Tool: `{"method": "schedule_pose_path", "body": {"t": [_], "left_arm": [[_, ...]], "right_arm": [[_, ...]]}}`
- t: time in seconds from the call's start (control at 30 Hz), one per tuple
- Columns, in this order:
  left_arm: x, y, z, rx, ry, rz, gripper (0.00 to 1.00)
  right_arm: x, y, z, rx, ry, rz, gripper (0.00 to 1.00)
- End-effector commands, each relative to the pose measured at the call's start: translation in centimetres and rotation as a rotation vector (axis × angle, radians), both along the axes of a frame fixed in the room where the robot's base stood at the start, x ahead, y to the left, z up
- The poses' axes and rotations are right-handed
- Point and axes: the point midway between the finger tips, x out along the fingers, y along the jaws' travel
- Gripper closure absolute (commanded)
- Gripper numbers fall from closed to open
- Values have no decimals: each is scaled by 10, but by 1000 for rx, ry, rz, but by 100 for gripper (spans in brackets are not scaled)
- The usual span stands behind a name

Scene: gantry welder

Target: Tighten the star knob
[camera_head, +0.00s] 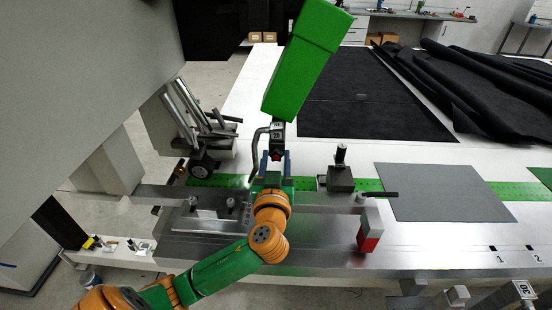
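My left arm comes in from the lower left, and my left gripper (275,158) points away from me over the metal bench, below the green welder head (302,62). Its two blue fingers stand apart. A small dark part with a red spot (277,154) shows between the fingertips, at the lower end of the welder head; I cannot tell whether they touch it or whether it is the star knob. Two small dark knobs stand on a flat plate left of my arm, a left one (192,203) and a right one (230,203). My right gripper is out of view.
A black post on a block (341,172) stands right of the gripper. A red and grey block (369,232) is at the bench front. A grey sheet (445,192) and a black sheet (370,98) lie flat. A wheeled metal assembly (201,150) stands left.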

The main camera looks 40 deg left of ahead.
Motion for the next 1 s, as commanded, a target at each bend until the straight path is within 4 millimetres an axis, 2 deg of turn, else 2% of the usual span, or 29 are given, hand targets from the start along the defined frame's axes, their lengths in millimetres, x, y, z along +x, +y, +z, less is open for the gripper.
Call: {"method": "schedule_pose_path", "body": {"t": [0.17,0.43,0.7,0.73,0.8,0.83,1.0], "left_arm": [[0,0,0,42,26,0,100],[1,-1,2,301,184,0,100],[1,-1,1,319,193,1,100],[1,-1,1,319,193,1,50],[1,-1,1,319,192,1,31],[1,-1,1,319,192,1,23],[1,-1,1,318,193,0,22]], "right_arm": [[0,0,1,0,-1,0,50],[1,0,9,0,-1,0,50],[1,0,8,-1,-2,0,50],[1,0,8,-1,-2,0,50],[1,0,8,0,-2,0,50],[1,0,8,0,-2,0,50],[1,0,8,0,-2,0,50]]}}
